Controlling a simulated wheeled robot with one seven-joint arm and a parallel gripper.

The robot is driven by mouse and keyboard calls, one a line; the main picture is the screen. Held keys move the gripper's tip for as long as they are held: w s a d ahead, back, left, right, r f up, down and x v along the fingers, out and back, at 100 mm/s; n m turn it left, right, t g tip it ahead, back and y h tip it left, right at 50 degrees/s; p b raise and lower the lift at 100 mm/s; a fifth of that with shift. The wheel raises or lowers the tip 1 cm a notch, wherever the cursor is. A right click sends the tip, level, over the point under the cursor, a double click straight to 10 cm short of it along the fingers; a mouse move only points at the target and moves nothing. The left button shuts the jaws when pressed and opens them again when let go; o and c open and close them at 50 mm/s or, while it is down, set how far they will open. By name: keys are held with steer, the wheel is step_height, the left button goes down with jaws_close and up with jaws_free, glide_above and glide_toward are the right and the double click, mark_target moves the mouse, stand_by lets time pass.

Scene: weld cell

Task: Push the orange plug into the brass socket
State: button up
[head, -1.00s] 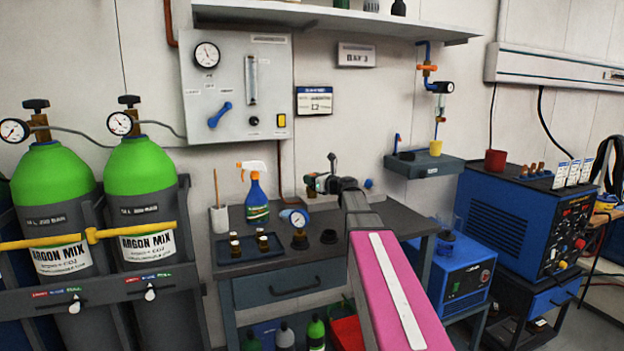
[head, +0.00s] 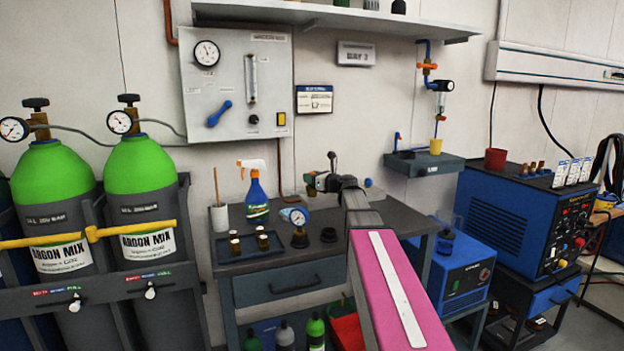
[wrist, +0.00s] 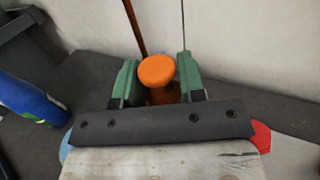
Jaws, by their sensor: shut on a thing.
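In the wrist view an orange plug (wrist: 157,72) with a round, flat top stands between the two green fingers of my gripper (wrist: 157,88). The gripper is shut on the plug. The plug's lower part is mostly hidden by the dark bar of the gripper. In the head view my gripper (head: 318,182) is over the back of the grey workbench, and my arm hides part of that area. The plug is too small to make out there. I cannot make out the brass socket in either view, nor whether the plug touches it.
A blue spray bottle (head: 256,198) stands left of my gripper and shows in the wrist view (wrist: 28,100). The wall is close behind.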

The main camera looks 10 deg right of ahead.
steer(key=shift+f, duration=0.55)
steer(key=o, duration=0.6)
steer(key=shift+v, duration=5.5)
